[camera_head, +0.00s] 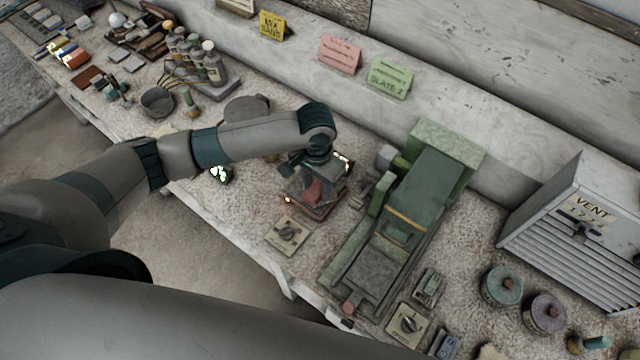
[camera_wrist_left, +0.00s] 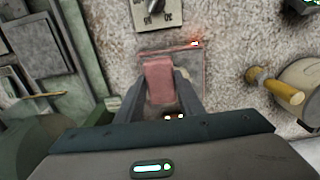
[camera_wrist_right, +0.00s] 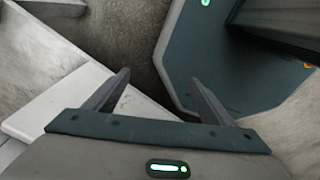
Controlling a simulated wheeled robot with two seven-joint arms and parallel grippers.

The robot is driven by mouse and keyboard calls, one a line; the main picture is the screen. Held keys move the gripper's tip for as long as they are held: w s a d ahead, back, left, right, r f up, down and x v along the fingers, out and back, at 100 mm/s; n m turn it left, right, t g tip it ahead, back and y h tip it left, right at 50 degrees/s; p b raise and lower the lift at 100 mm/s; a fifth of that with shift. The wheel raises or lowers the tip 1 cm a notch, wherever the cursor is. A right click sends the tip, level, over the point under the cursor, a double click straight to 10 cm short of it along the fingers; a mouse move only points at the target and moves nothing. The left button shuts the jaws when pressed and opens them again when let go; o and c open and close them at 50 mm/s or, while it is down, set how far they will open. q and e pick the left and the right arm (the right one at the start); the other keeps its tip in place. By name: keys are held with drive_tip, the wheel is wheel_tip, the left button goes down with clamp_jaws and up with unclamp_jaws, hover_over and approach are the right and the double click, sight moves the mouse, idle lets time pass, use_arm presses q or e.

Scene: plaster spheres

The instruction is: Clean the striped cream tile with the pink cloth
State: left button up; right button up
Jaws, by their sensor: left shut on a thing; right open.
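My left gripper (camera_head: 312,188) is shut on the pink cloth (camera_wrist_left: 158,80), a folded pink block between its fingers in the left wrist view. It points down over the bench, and the cloth is at or just above a flat square piece (camera_wrist_left: 190,65) with a reddish edge. I cannot tell whether they touch. That square is mostly hidden by gripper and cloth; no cream stripes show clearly, so I cannot tell if it is the striped tile. My right gripper (camera_wrist_right: 160,78) is open and empty in the right wrist view, away from the cloth.
A green machine (camera_head: 425,195) stands right of the left gripper. A plate with a dial (camera_head: 288,234) lies in front, near the bench edge. A grey bowl (camera_head: 158,102) and bottles (camera_head: 211,66) stand left; a vent box (camera_head: 565,215) stands far right.

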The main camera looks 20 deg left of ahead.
use_arm(q)
drive_tip(key=shift+w+d, duration=0.1)
idle(0.3)
drive_tip(key=shift+w+d, duration=0.95)
drive_tip(key=shift+d, duration=0.2)
drive_tip(key=shift+f, duration=0.65)
drive_tip(key=shift+s, duration=0.15)
drive_tip(key=shift+s+a+r, duration=0.1)
drive_tip(key=shift+s+a, duration=0.15)
drive_tip(key=shift+s, duration=0.15)
drive_tip(key=shift+s+a, duration=0.15)
drive_tip(key=shift+s, duration=0.35)
